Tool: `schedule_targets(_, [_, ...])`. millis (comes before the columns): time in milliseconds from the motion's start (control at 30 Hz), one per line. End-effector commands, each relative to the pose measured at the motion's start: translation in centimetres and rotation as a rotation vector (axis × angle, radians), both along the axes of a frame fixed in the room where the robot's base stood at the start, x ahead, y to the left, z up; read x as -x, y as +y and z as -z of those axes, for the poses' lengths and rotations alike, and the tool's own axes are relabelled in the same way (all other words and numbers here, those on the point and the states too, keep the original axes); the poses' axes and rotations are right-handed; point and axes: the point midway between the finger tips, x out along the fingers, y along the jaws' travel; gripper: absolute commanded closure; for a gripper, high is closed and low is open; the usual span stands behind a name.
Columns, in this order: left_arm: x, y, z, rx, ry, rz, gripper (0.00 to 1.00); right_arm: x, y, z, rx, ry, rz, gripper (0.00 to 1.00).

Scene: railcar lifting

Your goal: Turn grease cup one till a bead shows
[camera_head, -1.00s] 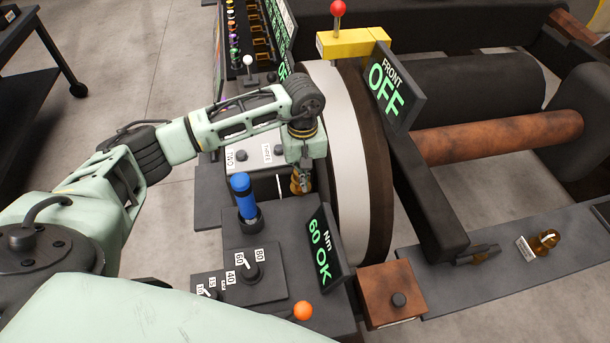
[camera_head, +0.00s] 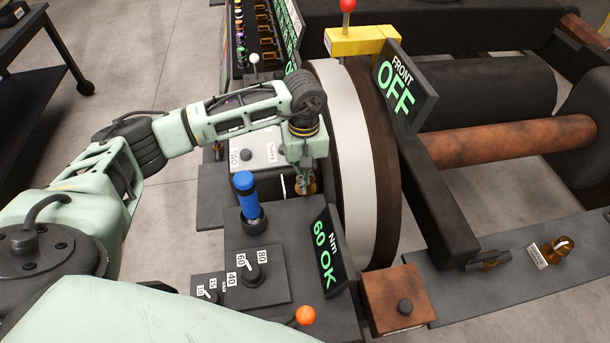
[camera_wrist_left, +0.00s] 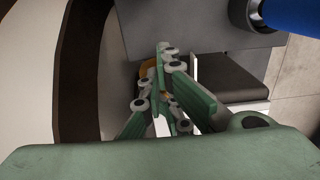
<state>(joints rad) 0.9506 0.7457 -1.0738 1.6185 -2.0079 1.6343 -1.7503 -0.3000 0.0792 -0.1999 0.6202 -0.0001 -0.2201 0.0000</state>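A small amber cup (camera_head: 311,187) sits low beside the pale wheel rim, behind the blue-handled tool. My left gripper (camera_head: 304,182) points down at it, and its fingers overlap the cup. In the left wrist view the fingers (camera_wrist_left: 170,80) are close together, with amber (camera_wrist_left: 147,68) showing beside them. They hide most of the cup, so I cannot tell whether they grip it. Its number is not readable and no bead is visible. Another amber cup (camera_head: 558,249) with a white mark and a small label stands on the dark rail at right. My right gripper is not in view.
A blue-handled tool (camera_head: 247,195) stands close to the left gripper. A "60 OK" Nm display (camera_head: 325,250) and a dial box (camera_head: 250,275) are in front. The big wheel (camera_head: 345,150) and a "FRONT OFF" sign (camera_head: 405,85) bound the right side.

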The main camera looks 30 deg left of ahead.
Motion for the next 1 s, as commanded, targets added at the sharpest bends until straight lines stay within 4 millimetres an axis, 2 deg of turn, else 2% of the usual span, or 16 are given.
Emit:
schedule_targets(333, [-0.2, 0.3, -0.2, -0.004, -0.008, -0.005, 1.00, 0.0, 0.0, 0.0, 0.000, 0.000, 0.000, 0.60])
schedule_targets(667, [0.6, -0.1, -0.4, -0.002, -0.005, -0.003, 1.00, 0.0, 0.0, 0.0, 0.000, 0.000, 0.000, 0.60])
schedule_targets(1000, [0.6, -0.2, -3.9, -0.001, -0.004, -0.001, 1.00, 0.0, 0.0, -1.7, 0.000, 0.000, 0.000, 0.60])
